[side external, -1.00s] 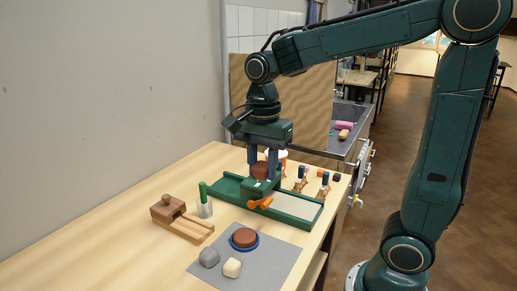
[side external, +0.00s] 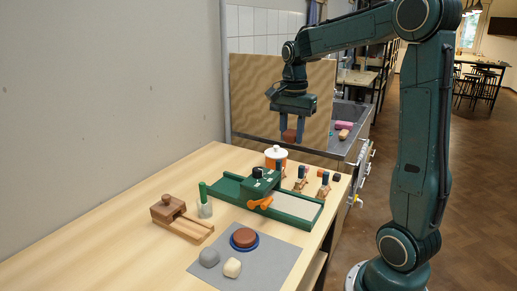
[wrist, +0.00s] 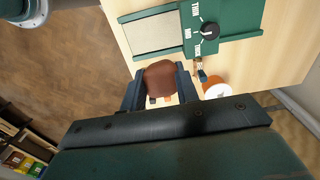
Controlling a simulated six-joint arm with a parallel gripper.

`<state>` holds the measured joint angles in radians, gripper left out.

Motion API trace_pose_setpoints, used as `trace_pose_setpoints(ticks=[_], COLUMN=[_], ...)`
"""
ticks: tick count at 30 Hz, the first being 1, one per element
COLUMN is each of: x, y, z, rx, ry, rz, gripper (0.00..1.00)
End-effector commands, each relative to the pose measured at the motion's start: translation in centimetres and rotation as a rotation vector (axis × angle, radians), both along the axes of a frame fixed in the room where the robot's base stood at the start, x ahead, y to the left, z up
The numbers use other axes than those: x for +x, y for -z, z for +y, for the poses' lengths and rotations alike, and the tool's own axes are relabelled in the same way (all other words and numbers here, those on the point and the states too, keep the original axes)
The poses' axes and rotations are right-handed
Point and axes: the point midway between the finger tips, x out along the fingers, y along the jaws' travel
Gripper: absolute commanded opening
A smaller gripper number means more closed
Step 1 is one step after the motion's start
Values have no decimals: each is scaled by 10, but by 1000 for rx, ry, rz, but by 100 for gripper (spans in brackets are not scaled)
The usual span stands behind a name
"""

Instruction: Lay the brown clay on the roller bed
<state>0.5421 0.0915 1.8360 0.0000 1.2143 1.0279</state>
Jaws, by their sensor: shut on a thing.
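My gripper (side external: 291,127) is shut on a brown lump of clay (side external: 289,136), held in the air behind and above the roller bed. In the wrist view the clay (wrist: 160,80) sits between the two fingers. The green roller bed (side external: 225,187) lies on the table, with a pale bare sheet (side external: 295,205) on its right part and a roller housing with an orange crank (side external: 260,203) across its middle. In the wrist view its thickness dial (wrist: 209,31) shows. A similar brown disc (side external: 244,237) rests on a blue ring on the grey mat.
A white-lidded orange jar (side external: 276,157) and several small tools stand behind the bed.

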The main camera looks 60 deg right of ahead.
Motion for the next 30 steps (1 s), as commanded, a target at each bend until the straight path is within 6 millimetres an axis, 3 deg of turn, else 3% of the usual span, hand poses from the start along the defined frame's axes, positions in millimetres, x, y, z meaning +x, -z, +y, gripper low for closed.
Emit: trace_pose_setpoints(ticks=[11,30], x=[0,-1], y=[10,124], z=[-2,-1], rx=[1,3], ry=[0,1], rz=[1,4], gripper=[7,7])
